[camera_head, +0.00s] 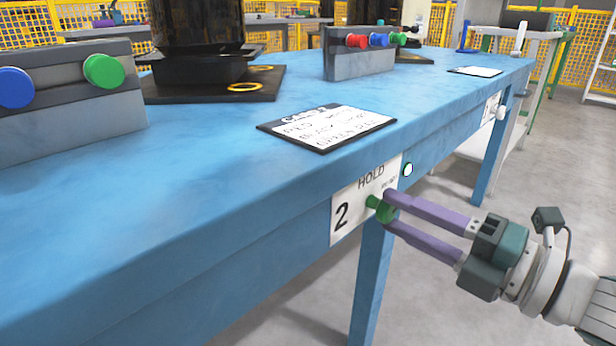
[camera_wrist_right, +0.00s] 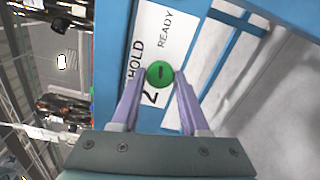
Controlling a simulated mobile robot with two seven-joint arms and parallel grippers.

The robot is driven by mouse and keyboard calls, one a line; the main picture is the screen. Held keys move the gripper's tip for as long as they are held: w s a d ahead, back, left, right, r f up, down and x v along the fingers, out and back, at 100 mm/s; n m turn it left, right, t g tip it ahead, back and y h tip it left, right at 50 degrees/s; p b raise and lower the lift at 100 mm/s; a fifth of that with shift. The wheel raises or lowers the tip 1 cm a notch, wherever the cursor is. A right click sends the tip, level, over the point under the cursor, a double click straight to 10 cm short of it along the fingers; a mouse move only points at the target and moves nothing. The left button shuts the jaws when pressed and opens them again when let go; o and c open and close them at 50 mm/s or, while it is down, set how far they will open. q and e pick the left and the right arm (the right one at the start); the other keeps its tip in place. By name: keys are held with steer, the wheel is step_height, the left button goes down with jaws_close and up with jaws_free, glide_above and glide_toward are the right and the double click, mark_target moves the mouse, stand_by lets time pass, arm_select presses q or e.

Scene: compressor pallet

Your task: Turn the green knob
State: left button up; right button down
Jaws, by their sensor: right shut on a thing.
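The green knob (camera_head: 381,208) sits on a white plate (camera_head: 344,218) marked "HOLD", "READY" and "2", on the side of the blue table. My right gripper (camera_head: 388,208) reaches it from the right, and its purple fingers are shut on the knob. In the right wrist view the green knob (camera_wrist_right: 159,74) lies between the two fingertips, with a dark slot mark on its face. The slot runs roughly along the picture's vertical. My left gripper is not in view.
The blue table (camera_head: 230,215) carries a handwritten board (camera_head: 327,127), a grey box with a blue and a green button (camera_head: 104,71), and another button box (camera_head: 360,66). A small white round light (camera_head: 408,170) is right of the plate. Open floor lies to the right.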

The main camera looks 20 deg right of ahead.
steer(key=shift+m+p, duration=0.35)
steer(key=shift+m, duration=0.65)
steer(key=shift+c, duration=2)
jaws_free()
steer(key=shift+s, duration=0.1)
